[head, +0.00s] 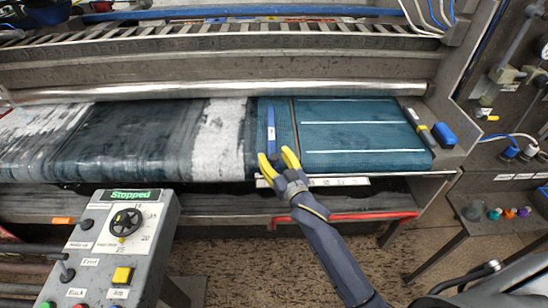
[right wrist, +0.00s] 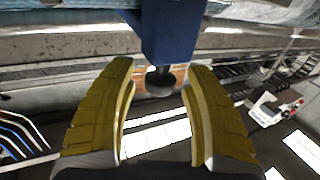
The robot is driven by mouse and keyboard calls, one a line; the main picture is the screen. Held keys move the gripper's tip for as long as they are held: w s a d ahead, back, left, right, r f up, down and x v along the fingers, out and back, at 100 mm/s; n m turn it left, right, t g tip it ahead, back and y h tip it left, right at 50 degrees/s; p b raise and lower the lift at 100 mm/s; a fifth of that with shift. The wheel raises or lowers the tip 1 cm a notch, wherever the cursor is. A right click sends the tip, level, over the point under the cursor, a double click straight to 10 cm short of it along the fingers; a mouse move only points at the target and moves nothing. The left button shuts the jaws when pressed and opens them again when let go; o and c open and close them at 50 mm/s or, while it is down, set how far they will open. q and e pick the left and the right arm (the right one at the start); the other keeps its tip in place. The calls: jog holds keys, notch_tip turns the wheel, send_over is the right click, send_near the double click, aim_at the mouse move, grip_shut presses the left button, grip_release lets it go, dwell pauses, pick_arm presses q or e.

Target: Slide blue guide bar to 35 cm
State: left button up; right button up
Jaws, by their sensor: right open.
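The blue guide bar (head: 271,128) stands across the teal belt, left of the belt's white lines. My right gripper (head: 278,160) is open at the bar's near end, one yellow finger to each side. In the right wrist view the bar's blue end (right wrist: 168,32) comes down from the top, with a dark round knob (right wrist: 160,78) below it between the open fingers. I cannot tell whether the fingers touch it. A white marked strip (head: 335,182) runs along the front edge; its numbers are too small to read. My left gripper is not in view.
A grey control box (head: 105,250) at the lower left shows "Stopped" and has a dial and a yellow button. A dark rug (head: 150,145) lies on the belt at left. A red rail (head: 345,217) runs below.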

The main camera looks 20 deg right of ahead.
grip_shut()
dwell(0.3)
jog(key=shift+r, duration=0.1)
